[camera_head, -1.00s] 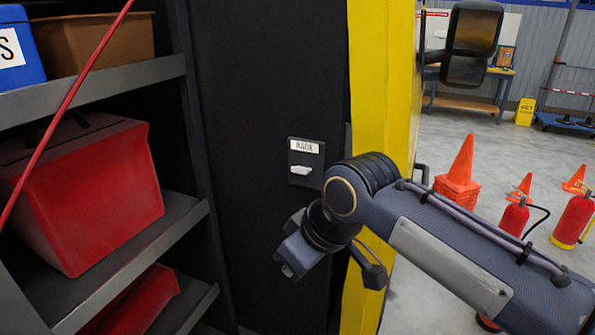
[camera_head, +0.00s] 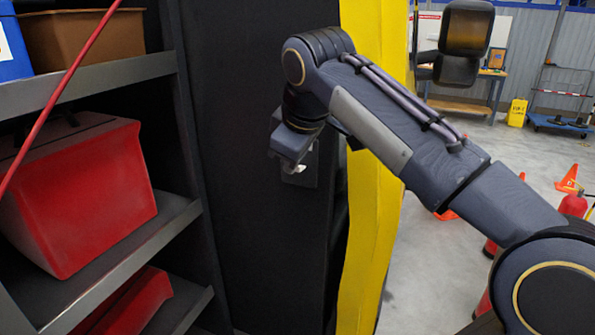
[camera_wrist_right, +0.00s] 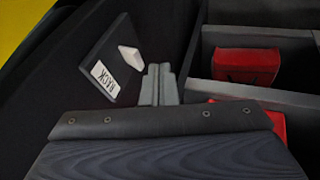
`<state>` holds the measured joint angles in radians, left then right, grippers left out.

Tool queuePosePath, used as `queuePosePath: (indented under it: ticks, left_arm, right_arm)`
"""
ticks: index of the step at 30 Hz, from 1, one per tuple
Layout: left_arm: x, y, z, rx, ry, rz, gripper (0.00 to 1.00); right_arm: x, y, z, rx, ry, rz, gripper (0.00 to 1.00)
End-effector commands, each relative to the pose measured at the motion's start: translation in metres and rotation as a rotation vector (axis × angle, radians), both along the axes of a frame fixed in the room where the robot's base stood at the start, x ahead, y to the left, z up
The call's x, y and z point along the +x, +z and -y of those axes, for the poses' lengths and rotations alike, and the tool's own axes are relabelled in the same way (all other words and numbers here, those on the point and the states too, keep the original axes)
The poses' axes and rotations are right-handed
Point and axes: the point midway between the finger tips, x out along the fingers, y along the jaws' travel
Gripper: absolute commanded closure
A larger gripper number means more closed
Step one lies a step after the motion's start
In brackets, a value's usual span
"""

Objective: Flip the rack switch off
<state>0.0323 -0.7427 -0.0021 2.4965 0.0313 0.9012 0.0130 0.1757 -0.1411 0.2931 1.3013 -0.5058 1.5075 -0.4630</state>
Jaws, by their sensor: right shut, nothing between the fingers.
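The rack switch (camera_head: 294,169) is a small white lever on a dark plate on the black side panel. In the head view my right gripper (camera_head: 284,164) is in front of the plate and hides much of it, including the label. In the right wrist view the white lever (camera_wrist_right: 131,57) sticks out from the plate, beside the white RACK label (camera_wrist_right: 105,77). My right gripper's fingers (camera_wrist_right: 159,72) are shut and empty, just right of the lever in that view; I cannot tell whether they touch it. My left gripper is not in view.
Shelves at left hold a red bin (camera_head: 75,195), a brown box (camera_head: 80,40) and a blue box (camera_head: 12,45). A yellow panel (camera_head: 372,210) edges the black one at right. A red cord (camera_head: 62,108) crosses the shelves. Cones and extinguishers stand on the floor beyond.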

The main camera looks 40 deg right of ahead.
Motion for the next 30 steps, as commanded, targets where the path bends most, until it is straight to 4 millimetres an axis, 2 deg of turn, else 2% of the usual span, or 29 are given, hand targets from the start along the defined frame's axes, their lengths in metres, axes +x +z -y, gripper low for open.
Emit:
queuePosePath:
  ticks: [1,4,12,25,30]
  left_arm:
    - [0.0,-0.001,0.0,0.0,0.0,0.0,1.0]
    - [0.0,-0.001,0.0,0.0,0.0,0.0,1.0]
    - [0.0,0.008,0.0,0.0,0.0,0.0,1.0]
    - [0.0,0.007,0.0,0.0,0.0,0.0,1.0]
    - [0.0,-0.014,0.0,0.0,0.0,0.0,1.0]
  right_arm:
    - [0.005,-0.011,0.002,0.0,-0.001,-0.005,1.0]
    - [0.014,-0.029,0.006,0.001,0.0,-0.005,1.0]
    - [0.028,-0.04,0.033,0.003,-0.001,-0.001,1.0]
    - [0.03,-0.044,0.037,0.001,0.001,0.002,1.0]
    - [0.032,-0.056,0.04,-0.079,0.003,0.043,1.0]
